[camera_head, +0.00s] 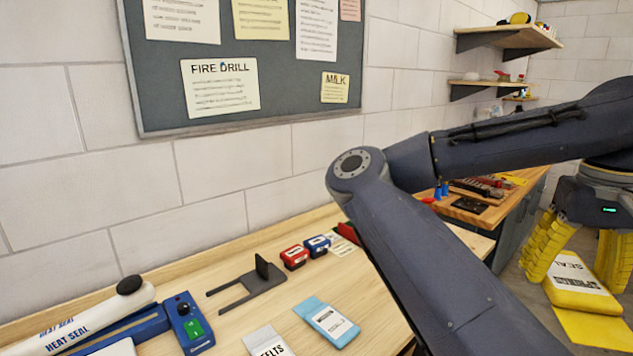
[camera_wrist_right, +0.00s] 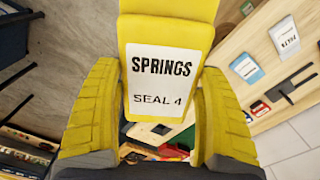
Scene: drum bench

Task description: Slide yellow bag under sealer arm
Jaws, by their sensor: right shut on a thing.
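The yellow bag (camera_head: 583,284) is at the far right of the head view, above the floor and clear of the bench. In the wrist view the yellow bag (camera_wrist_right: 168,30) has a white label reading "SPRINGS SEAL 4". My right gripper (camera_head: 575,268) has its yellow ribbed fingers on both sides of the bag, shut on it. The fingers also show in the wrist view (camera_wrist_right: 161,85). The heat sealer is at the lower left of the head view, with its white sealer arm (camera_head: 78,319) above a blue base and a black knob at its end. My left gripper is not in view.
A blue control box (camera_head: 190,325) stands beside the sealer. A dark forked stand (camera_head: 256,284), a light-blue bag (camera_head: 327,322), a white bag (camera_head: 267,342) and small red and blue boxes (camera_head: 295,257) are on the bench. A wooden-topped side bench (camera_head: 480,215) stands behind my right arm.

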